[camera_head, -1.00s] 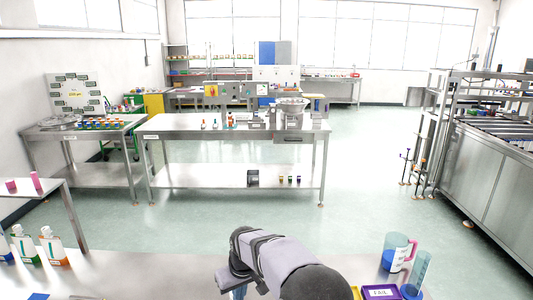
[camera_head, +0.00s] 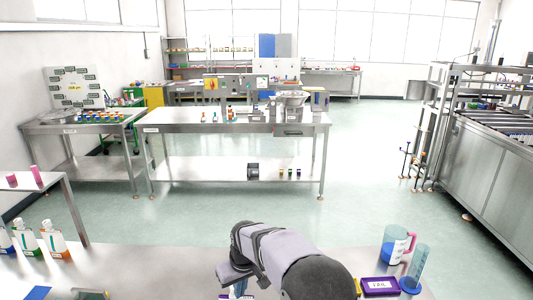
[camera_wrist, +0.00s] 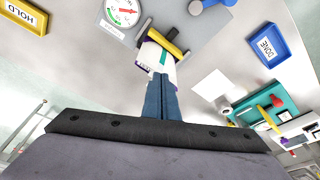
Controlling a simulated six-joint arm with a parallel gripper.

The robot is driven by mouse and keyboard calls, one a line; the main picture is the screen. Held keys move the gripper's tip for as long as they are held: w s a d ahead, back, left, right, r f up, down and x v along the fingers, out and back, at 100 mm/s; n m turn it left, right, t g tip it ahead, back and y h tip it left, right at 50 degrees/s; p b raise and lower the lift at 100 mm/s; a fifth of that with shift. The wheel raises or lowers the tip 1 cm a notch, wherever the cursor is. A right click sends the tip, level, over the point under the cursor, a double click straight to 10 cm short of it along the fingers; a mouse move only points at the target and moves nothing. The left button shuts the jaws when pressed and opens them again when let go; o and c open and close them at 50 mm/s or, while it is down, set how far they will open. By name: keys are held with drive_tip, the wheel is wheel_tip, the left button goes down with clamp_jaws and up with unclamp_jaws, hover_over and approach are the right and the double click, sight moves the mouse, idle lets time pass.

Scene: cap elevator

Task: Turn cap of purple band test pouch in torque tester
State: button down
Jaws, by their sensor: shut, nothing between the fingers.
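In the wrist view, a white pouch (camera_wrist: 157,58) with a teal stripe and purple at its edge stands at a yellow and dark clamp (camera_wrist: 165,41). A dial gauge (camera_wrist: 123,11) with a red needle is just left of the clamp. My gripper (camera_wrist: 160,80) is shut and empty, its blue-grey fingers pointing at the pouch and overlapping its lower end in the picture. I cannot tell whether they touch it. The cap is not clearly visible. In the head view my arm hides the tester area.
A yellow HOLD tray (camera_wrist: 24,15), a blue DONE tray (camera_wrist: 270,46) and a teal tray (camera_wrist: 262,116) with items surround the tester.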

drive_tip(key=w+p+v, duration=0.1)
drive_tip(key=p+v, duration=0.3)
drive_tip(key=v, duration=0.1)
drive_tip(key=shift+a+r+p, duration=0.25)
drive_tip(key=shift+r+p, duration=0.1)
drive_tip(key=shift+r, duration=0.2)
drive_tip(key=shift+r, duration=0.1)
drive_tip(key=shift+s+d+r+p, duration=0.25)
drive_tip(key=shift+r+p, duration=0.1)
drive_tip(key=shift+p, duration=0.2)
drive_tip(key=shift+w+f, duration=0.1)
drive_tip(key=s+b+x, duration=0.1)
drive_tip(key=b+x, duration=0.4)
drive_tip(key=x, duration=0.1)
drive_tip(key=shift+d+f, duration=0.3)
drive_tip(key=shift+f, duration=0.15)
drive_tip(key=shift+s, duration=0.1)
